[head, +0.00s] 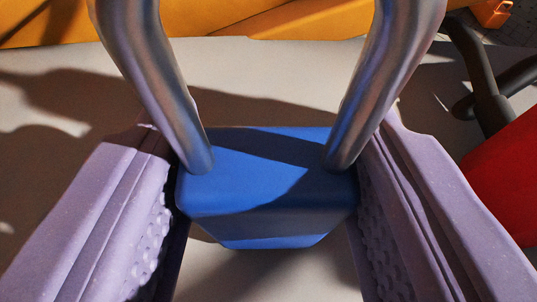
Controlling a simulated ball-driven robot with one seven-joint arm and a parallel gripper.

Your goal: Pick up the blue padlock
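The blue padlock (265,195) is in the lower middle of the head view. Its blue body lies between the two fingers of my gripper (268,208). Its thick silver shackle (150,75) rises from the body toward the camera, and the top of the shackle is cut off by the upper picture edge. The light purple fingers with bumpy inner pads stand at the left and right sides of the body. Both pads appear to touch its sides. I cannot tell whether the padlock is lifted off the surface.
A pale grey surface (60,95) lies under and around the padlock, with shadows. An orange-yellow object (190,22) runs along the top. A red object (510,175) and a black object (485,85) are at the right. A small orange object (492,12) is at the top right.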

